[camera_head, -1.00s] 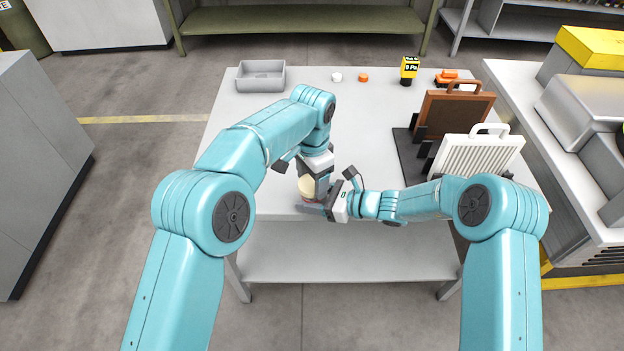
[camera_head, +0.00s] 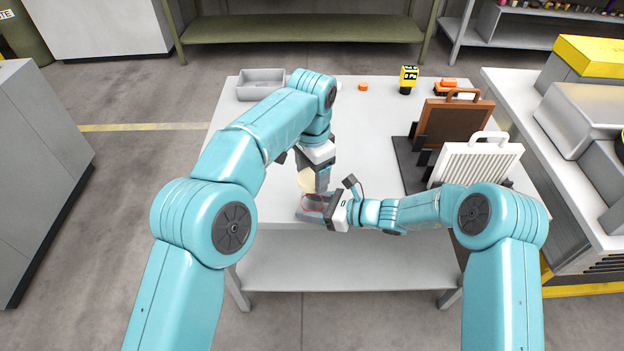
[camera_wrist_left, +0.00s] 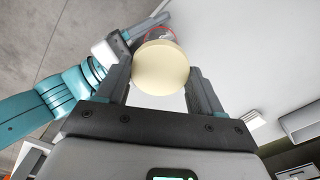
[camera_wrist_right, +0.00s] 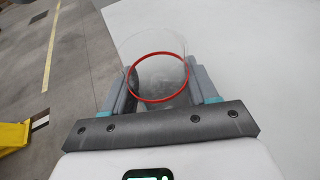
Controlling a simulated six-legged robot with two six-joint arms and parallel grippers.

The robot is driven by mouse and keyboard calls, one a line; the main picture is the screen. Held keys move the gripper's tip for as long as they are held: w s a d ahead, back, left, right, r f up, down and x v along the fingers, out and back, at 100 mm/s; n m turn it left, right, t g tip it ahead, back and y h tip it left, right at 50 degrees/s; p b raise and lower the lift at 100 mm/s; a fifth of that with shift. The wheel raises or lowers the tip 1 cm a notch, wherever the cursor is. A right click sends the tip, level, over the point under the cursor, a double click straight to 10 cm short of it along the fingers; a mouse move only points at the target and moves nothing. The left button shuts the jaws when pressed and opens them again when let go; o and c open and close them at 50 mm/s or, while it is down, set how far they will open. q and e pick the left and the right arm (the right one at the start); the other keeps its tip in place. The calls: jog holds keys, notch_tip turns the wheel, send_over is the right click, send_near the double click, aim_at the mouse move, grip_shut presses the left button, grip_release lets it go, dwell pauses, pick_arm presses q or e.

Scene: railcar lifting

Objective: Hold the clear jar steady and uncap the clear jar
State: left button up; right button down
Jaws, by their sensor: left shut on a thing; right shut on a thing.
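The clear jar (camera_head: 313,203), with a red ring around it, is at the table's near edge. It also shows in the right wrist view (camera_wrist_right: 158,77), between the fingers of my right gripper (camera_wrist_right: 160,90), which is shut on it from the right. The round cream lid (camera_head: 306,180) is off the jar, above its opening. My left gripper (camera_head: 314,180) is shut on the lid from above. In the left wrist view the lid (camera_wrist_left: 160,67) fills the space between the fingers and partly covers the jar (camera_wrist_left: 157,34).
A grey tray (camera_head: 261,75) is at the back left of the table. An orange piece (camera_head: 363,87) and a yellow-black device (camera_head: 408,79) stand along the back. A brown panel (camera_head: 455,122) and a white ribbed panel (camera_head: 474,163) stand at the right. The middle is clear.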

jog(key=shift+c, duration=1.1)
grip_release()
